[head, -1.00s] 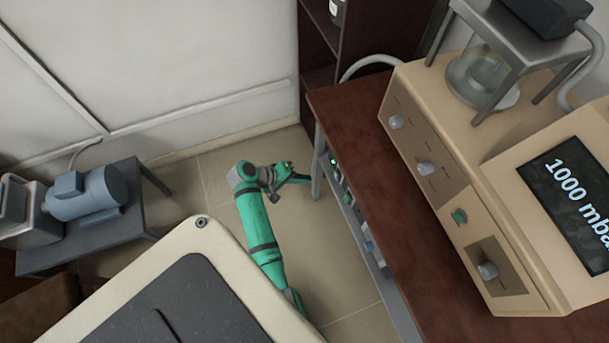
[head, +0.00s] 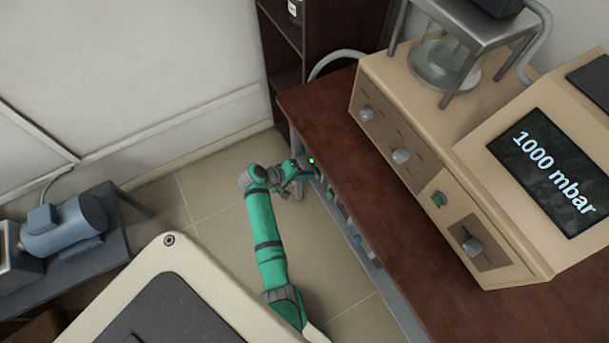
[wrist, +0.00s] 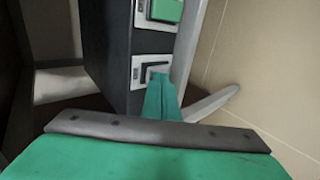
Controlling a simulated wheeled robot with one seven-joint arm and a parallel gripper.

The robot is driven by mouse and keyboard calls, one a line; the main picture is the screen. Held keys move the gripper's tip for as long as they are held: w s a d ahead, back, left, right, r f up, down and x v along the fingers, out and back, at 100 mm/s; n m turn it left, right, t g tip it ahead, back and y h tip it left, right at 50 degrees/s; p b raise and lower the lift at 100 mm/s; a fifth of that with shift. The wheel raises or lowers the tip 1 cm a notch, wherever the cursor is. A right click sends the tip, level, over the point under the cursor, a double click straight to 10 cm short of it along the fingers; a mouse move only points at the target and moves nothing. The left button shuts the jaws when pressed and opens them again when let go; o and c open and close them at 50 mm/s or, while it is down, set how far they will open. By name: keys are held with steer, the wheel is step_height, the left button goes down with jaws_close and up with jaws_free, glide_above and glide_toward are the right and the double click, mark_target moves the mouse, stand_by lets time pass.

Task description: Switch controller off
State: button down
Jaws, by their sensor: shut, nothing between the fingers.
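My gripper (wrist: 161,98) is shut and empty; its green fingers show in the wrist view with their tips at a switch (wrist: 150,72) in a pale frame on a dark panel (wrist: 112,60). The tips hide part of that switch, and I cannot tell whether they touch it. A larger green switch (wrist: 165,9) sits above it. In the head view my gripper (head: 308,168) is at the table's left edge, beside a small lit green light (head: 312,160). More controls (head: 345,228) line that side, below the top. Which one belongs to the controller is not readable.
The brown table (head: 345,155) carries a beige console (head: 440,165) with knobs, a green button (head: 438,199) and a display (head: 550,172) reading "1000 mbar". A dark shelf (head: 330,40) stands behind. A blue motor (head: 63,228) rests on a low stand at left.

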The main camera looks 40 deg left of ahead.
steer(key=shift+r, duration=0.1)
stand_by(0.4)
steer(key=shift+r, duration=0.75)
steer(key=shift+s, duration=0.1)
